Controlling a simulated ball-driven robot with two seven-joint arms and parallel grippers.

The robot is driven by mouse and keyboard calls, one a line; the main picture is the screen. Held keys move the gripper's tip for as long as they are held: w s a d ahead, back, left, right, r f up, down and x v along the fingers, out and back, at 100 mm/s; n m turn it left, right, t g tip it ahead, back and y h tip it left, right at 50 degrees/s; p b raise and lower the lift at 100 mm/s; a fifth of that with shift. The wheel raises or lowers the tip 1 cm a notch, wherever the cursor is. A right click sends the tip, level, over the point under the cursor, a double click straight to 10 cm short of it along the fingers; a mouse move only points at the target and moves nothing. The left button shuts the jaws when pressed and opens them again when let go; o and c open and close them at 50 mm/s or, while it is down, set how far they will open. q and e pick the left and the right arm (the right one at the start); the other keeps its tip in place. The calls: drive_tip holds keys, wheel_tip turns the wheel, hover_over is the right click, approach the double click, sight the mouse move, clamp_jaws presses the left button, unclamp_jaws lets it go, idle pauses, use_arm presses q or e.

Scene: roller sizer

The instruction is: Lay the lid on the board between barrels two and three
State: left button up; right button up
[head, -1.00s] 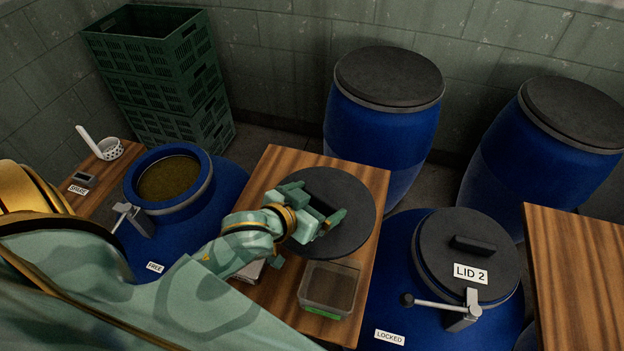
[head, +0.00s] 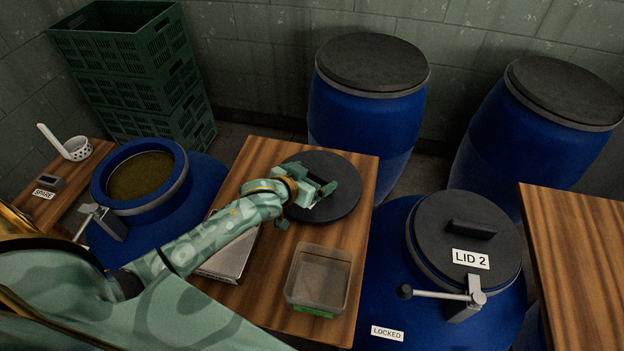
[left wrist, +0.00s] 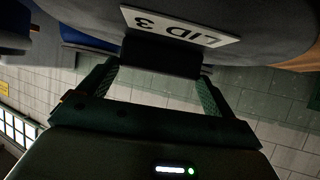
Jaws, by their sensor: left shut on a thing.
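My left gripper (head: 322,192) is shut on the handle of a round dark lid (head: 345,208). In the left wrist view the fingers (left wrist: 160,68) clasp the dark handle block (left wrist: 158,56), and the lid's label (left wrist: 180,26) reads LID 3. The lid looks roughly level over the back part of the wooden board (head: 262,158); I cannot tell if it touches. The open blue barrel (head: 103,185), with brown contents, is left of the board. The barrel with LID 2 (head: 462,235) is to the right, closed and labelled LOCKED. My right gripper is not in view.
A clear box (head: 318,280) stands on the board's front part, and a flat device (head: 226,262) lies partly behind my left arm. Two lidded blue barrels (head: 368,105) (head: 530,130) stand behind. Green crates (head: 130,85), a ladle (head: 75,150) and another board (head: 575,250) flank the area.

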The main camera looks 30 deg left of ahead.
use_arm(q)
drive_tip(key=shift+f, duration=0.15)
drive_tip(key=o, duration=1.3)
drive_tip(key=p+v, duration=0.3)
drive_tip(key=v, duration=0.9)
drive_tip(key=shift+p, duration=0.4)
